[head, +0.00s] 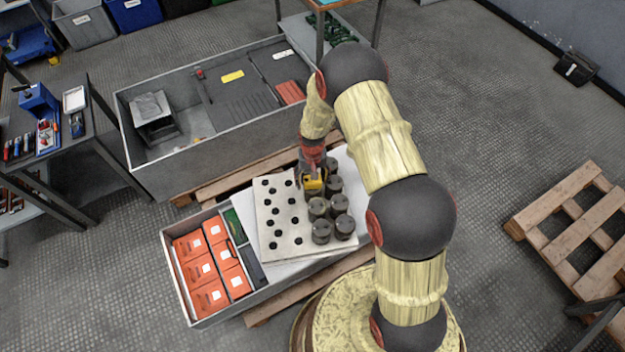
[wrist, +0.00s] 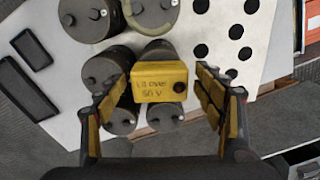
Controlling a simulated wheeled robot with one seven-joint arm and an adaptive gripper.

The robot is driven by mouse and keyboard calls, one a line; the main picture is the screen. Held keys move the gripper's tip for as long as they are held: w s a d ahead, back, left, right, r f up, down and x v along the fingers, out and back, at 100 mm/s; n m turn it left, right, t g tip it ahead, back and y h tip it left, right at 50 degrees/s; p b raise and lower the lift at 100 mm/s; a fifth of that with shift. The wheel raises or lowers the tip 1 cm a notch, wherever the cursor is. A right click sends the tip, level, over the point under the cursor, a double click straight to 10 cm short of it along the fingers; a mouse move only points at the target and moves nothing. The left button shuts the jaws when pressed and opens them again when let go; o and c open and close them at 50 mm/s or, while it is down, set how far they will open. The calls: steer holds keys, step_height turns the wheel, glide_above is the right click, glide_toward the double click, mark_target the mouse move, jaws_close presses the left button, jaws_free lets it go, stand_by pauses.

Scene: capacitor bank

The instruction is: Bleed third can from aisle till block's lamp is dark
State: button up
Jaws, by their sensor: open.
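A yellow block (wrist: 150,78) with printed text ending in "50 V" lies across the tops of dark grey cans; its round lamp (wrist: 179,87) looks dark. In the head view the block (head: 314,183) shows just below my gripper (head: 312,172). My gripper (wrist: 161,88) is open, with one finger on each side of the block and gaps between. Several cans stand in two rows, such as one in the wrist view (wrist: 90,18) and one at the near end in the head view (head: 321,231). I cannot tell whether the block touches can terminals.
A pale plate (head: 284,190) with black holes lies left of the cans. Orange boxes (head: 208,299) fill a grey tray beside it. A large grey bin (head: 165,178) stands behind. A tool cart (head: 75,145) is at left, an empty pallet (head: 580,215) at right.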

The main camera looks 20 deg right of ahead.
steer(key=shift+r, duration=0.1)
step_height(320, 180, up, 12)
stand_by(0.7)
steer(key=s+g, duration=0.1)
steer(key=s, duration=0.5)
steer(key=s+r+t, duration=0.2)
steer(key=s+r, duration=0.5)
steer(key=r, duration=0.5)
steer(key=s+r+n+t, duration=0.1)
steer(key=s+r+t, duration=0.1)
steer(key=s+r, duration=0.5)
steer(key=s+r+n+t, duration=0.1)
steer(key=s+r, duration=0.6)
steer(key=r, duration=1)
steer(key=shift+s+t, duration=0.25)
steer(key=shift+t, duration=0.55)
